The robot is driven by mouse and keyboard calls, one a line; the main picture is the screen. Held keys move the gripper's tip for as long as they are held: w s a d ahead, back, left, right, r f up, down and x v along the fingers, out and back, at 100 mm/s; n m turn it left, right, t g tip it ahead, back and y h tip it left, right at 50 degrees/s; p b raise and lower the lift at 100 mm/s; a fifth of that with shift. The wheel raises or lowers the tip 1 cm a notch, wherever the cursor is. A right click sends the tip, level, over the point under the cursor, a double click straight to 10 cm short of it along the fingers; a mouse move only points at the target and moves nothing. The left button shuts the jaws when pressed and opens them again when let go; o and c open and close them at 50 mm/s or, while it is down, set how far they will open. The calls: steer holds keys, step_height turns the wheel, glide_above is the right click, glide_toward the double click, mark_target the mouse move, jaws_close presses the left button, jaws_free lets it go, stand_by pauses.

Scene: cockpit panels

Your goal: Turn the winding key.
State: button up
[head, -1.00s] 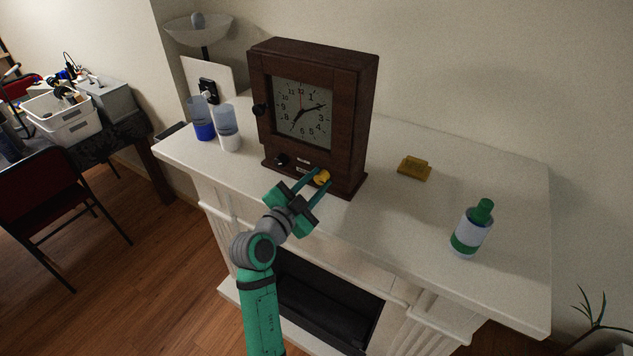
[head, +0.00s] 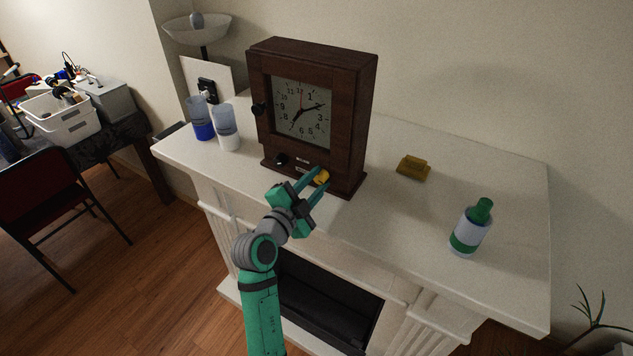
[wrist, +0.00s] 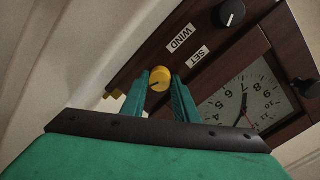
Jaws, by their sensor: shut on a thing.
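A dark wooden clock (head: 351,110) stands upright on the white mantel, its dial facing forward. The yellow winding key (head: 322,176) is a round knob low on the clock's front, at the right. In the wrist view the yellow knob (wrist: 160,78) lies between the two green fingertips, near a label reading WIND (wrist: 180,39). My gripper (head: 320,178) is shut on the knob from the front. The wrist view also shows my gripper (wrist: 159,84) with a dark line on the knob's face.
A black knob (head: 281,159) sits low left on the clock, and another (head: 259,109) is on its left side. Two cups (head: 226,128) stand left of the clock. A yellow block (head: 413,167) and a green-capped bottle (head: 471,228) stand to the right on the mantel (head: 380,215).

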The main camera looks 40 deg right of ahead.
steer(key=o, duration=0.8)
steer(key=shift+f, duration=0.1)
steer(key=v, duration=1)
steer(key=shift+s+a, duration=0.2)
steer(key=shift+a, duration=0.15)
